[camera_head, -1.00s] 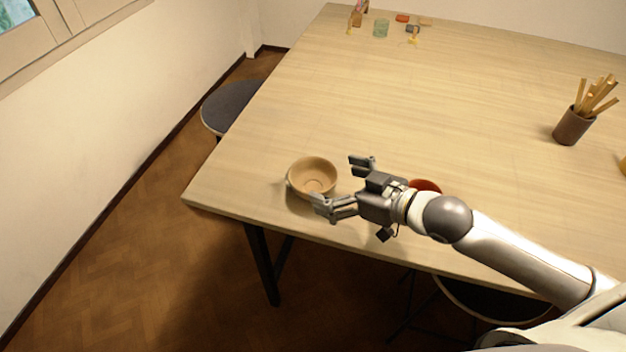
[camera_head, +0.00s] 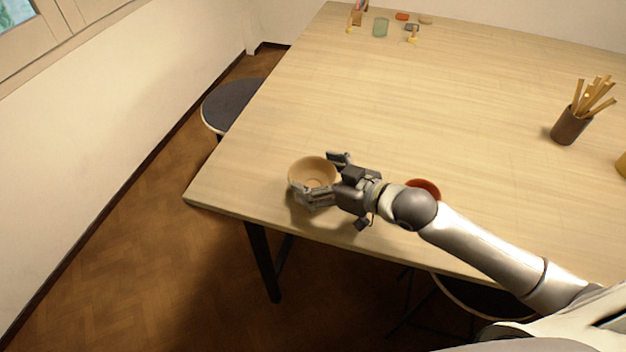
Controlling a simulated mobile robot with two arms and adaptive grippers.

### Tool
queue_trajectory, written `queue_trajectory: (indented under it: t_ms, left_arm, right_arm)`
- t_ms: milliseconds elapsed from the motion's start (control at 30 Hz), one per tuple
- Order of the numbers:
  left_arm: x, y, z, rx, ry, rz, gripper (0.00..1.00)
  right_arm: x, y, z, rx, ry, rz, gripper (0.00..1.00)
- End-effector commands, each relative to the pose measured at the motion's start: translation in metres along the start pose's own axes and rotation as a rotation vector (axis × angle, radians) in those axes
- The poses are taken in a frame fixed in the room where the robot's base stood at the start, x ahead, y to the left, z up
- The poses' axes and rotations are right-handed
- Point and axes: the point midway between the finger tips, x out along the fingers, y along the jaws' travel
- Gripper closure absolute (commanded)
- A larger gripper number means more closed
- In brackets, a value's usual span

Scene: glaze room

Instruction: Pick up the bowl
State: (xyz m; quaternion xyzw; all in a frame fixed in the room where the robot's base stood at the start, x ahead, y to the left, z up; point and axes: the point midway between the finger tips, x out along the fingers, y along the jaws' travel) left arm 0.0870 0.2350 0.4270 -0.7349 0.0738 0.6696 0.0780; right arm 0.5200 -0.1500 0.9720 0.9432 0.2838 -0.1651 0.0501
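A tan bowl (camera_head: 311,171) sits upright near the front left corner of the wooden table (camera_head: 400,110). My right gripper (camera_head: 325,176) is open at the bowl's right side. One finger is by the bowl's far right rim and the other passes in front of its near side, hiding part of it. I cannot tell whether the fingers touch the bowl. My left gripper is not in view.
An orange-red bowl (camera_head: 424,186) stands just behind my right arm. A brown cup of wooden tools (camera_head: 570,126) is at the right. A green glass (camera_head: 380,27) and small items are at the far edge. The table's middle is clear. A dark stool (camera_head: 228,104) stands at the left.

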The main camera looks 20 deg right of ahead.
Motion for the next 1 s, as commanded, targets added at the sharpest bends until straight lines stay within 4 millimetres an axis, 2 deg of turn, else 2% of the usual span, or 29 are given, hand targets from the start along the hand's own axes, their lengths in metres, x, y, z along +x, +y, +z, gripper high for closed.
queue_trajectory:
  t_ms: [33,133,467,667,767,1000]
  left_arm:
    - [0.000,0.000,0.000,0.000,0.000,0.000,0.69]
    - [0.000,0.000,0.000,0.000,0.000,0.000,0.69]
    - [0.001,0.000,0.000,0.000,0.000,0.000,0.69]
    - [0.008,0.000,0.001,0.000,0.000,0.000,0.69]
    - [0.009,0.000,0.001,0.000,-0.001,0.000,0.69]
    - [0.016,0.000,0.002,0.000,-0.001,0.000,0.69]
  right_arm:
    - [0.000,0.000,0.002,0.000,-0.004,0.000,0.27]
    - [0.000,0.000,0.001,0.000,-0.003,0.000,0.38]
    - [-0.001,0.000,-0.001,-0.001,-0.004,0.000,0.39]
    - [-0.008,0.001,-0.024,-0.003,0.002,0.000,0.39]
    - [-0.024,-0.002,-0.035,-0.003,-0.002,0.000,0.39]
    - [-0.082,-0.015,-0.067,-0.007,-0.006,0.000,0.39]
